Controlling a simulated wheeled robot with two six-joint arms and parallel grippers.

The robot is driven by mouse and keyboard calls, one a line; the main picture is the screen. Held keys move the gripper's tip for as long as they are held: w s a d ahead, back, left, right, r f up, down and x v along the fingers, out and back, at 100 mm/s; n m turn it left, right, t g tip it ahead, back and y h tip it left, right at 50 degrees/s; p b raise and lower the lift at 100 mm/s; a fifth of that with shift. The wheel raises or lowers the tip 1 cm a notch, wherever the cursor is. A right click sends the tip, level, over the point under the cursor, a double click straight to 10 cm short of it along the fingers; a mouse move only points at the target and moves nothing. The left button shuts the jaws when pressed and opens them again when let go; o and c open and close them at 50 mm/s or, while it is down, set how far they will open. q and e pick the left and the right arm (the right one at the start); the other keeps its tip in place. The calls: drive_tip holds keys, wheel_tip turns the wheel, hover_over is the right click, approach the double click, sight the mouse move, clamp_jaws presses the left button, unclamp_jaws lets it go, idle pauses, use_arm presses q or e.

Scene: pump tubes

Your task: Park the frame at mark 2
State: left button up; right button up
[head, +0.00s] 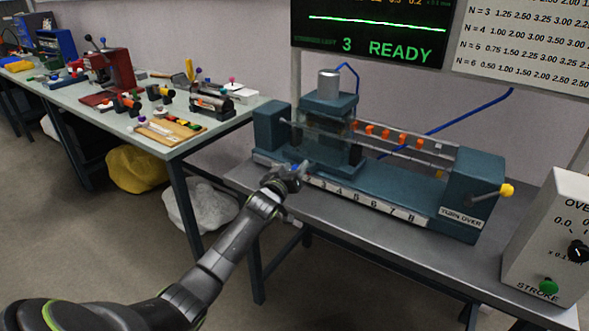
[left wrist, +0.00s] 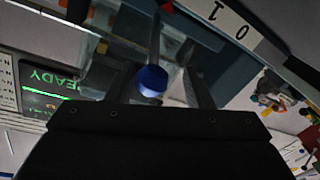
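The frame (head: 329,118) is a teal carriage with a grey cylinder on top, straddling the clear tube bench near its left end. A numbered scale strip (head: 371,201) runs along the bench's front. My left gripper (head: 297,170) is at the frame's front and hides the low marks. In the left wrist view, a blue knob (left wrist: 151,80) on a rod shows between my open fingers (left wrist: 160,85), with a gap on both sides. A red pointer (left wrist: 167,7) and marks 0 and 1 (left wrist: 227,24) show there. I cannot tell which mark the frame is at. My right gripper is out of view.
A yellow-tipped crank (head: 506,190) is at the bench's right end, beside a "TURN OVER" label. A white stroke box (head: 548,240) stands front right. The screen (head: 370,30) reads "3 READY". A cluttered side table (head: 165,133) stands left.

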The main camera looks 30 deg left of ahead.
use_arm(q)
drive_tip(key=shift+d, duration=0.15)
drive_tip(key=shift+s, duration=0.15)
drive_tip(key=s+d+b, duration=0.1)
drive_tip(key=s, duration=1.6)
drive_tip(key=shift+d, duration=0.15)
